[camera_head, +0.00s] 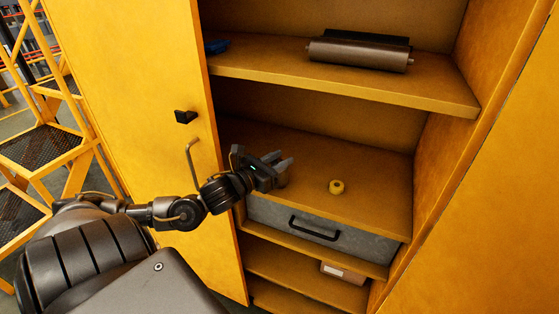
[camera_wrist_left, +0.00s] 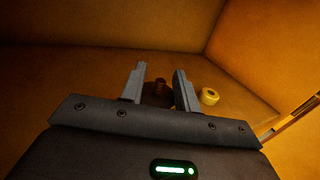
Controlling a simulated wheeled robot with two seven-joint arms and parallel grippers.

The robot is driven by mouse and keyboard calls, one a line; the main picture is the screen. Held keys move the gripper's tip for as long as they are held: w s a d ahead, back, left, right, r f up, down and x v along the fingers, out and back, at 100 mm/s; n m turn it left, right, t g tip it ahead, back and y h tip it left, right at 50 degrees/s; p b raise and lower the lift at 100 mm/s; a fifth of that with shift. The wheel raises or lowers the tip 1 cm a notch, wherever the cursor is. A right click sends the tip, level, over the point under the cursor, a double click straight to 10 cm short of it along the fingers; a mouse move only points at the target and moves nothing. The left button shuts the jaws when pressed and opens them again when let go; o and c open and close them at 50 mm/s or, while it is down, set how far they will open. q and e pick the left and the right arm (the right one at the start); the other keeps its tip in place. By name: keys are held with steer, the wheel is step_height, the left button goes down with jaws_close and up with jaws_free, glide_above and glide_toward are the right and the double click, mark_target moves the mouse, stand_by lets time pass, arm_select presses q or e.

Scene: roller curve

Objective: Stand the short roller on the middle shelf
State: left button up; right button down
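A small brown upright stub on a wider dark round body, which looks like the short roller (camera_wrist_left: 160,87), stands between the fingers of my left gripper (camera_wrist_left: 160,72) in the left wrist view. The body fills most of the gap, but I cannot tell whether both fingers press on it. In the head view, my left gripper (camera_head: 282,165) is just above the middle shelf (camera_head: 375,195), over its left part, with the dark short roller (camera_head: 281,181) under the fingertips. Whether its foot touches the shelf is unclear. My right gripper is out of view.
A yellow ring (camera_head: 336,187) sits on the middle shelf, right of my left gripper. A long dark roller (camera_head: 360,54) and a blue item (camera_head: 217,46) lie on the upper shelf (camera_head: 340,88). A grey drawer (camera_head: 330,231) is below. The open cabinet door (camera_head: 150,90) stands left.

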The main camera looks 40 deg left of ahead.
arm_select(q)
steer(key=shift+s, duration=0.1)
steer(key=s, duration=1.2)
steer(key=shift+a+r, duration=0.15)
steer(key=shift+a, duration=0.2)
steer(key=shift+w, duration=0.1)
